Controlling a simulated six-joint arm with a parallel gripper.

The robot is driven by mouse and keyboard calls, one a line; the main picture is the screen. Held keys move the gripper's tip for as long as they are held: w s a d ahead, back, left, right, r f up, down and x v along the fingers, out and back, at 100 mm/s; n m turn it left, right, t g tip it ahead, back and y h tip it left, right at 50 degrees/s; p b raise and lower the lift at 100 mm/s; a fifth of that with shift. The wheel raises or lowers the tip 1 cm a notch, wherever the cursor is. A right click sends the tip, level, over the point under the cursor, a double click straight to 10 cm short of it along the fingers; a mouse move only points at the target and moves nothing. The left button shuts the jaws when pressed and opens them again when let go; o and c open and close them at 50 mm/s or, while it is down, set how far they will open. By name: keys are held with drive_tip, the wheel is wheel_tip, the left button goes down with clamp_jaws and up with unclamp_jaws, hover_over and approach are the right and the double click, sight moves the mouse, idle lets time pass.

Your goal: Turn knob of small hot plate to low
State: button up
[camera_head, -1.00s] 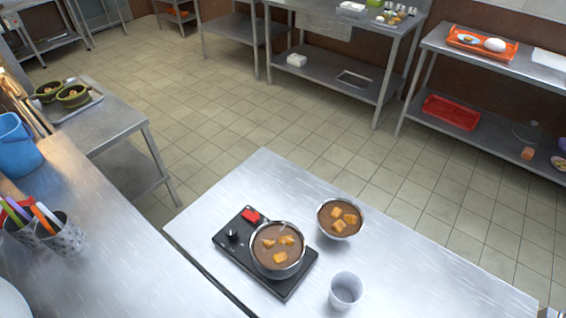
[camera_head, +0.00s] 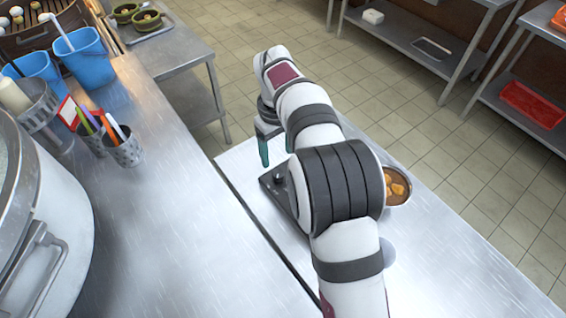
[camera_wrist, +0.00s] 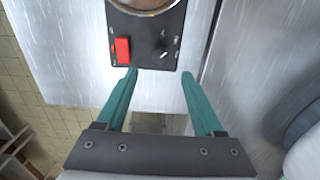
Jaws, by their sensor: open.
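The small hot plate is black. Its front edge shows left of my arm in the head view (camera_head: 275,195), and its control panel shows in the wrist view (camera_wrist: 143,28). The dark round knob (camera_wrist: 160,56) has a light pointer mark and sits right of a red switch (camera_wrist: 122,50). The panel's small markings are too blurred to read. My gripper, with teal fingers (camera_wrist: 160,74), is open and empty. In the wrist view its fingertips are just below the panel, with the knob between their lines and apart from them. In the head view my arm hides most of the plate.
A pot (camera_wrist: 150,4) on the plate is cut off in the wrist view. A bowl of brown food (camera_head: 397,188) stands right of my arm, and a cup (camera_head: 388,254) is partly hidden behind it. A large steel stockpot (camera_head: 45,215) stands at left. The counter beside it is largely clear.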

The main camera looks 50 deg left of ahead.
sight(278, 173)
wheel_tip(278, 173, down, 8)
drive_tip(key=shift+r, duration=0.1)
clamp_jaws()
idle(0.4)
